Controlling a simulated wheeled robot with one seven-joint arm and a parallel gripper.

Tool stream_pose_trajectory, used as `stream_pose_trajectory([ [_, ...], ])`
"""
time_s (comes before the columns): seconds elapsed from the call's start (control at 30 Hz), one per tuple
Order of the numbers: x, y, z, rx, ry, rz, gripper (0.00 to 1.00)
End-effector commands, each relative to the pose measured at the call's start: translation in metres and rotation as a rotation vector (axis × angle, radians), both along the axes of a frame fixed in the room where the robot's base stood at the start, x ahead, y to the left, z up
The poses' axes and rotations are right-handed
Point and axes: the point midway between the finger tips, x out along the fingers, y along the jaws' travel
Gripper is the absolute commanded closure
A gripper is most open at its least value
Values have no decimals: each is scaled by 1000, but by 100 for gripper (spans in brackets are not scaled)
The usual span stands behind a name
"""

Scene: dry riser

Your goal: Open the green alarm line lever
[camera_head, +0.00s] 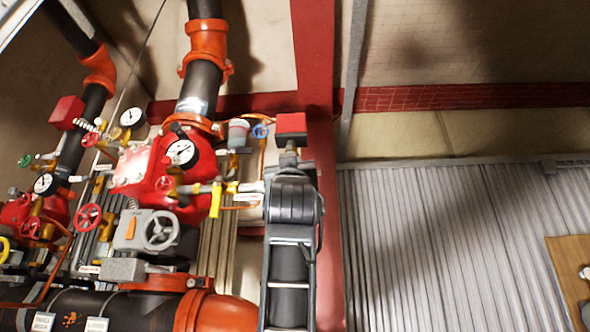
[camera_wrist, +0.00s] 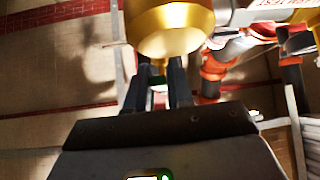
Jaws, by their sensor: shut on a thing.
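My gripper (camera_wrist: 159,76) shows in the wrist view, with its two dark fingers closed on a narrow thing just below a brass fitting (camera_wrist: 168,28). In the head view, my dark arm reaches up beside the right side of the red valve body (camera_head: 150,165). The fingertips and the held lever cannot be made out there.
In the head view, a yellow lever (camera_head: 215,199), a grey handwheel box (camera_head: 147,231), pressure gauges (camera_head: 182,152) and red handwheels (camera_head: 88,217) crowd the area left of my arm. A red post (camera_head: 314,60) stands behind. Corrugated grey wall (camera_head: 440,240) fills the right.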

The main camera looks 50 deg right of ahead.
Motion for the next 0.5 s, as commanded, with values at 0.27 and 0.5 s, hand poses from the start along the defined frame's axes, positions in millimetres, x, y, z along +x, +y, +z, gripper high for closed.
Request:
stream_pose_trajectory([
  [0.27,4,4,0,61,-78,1,100],
  [0.5,4,4,1,76,-99,2,100],
])
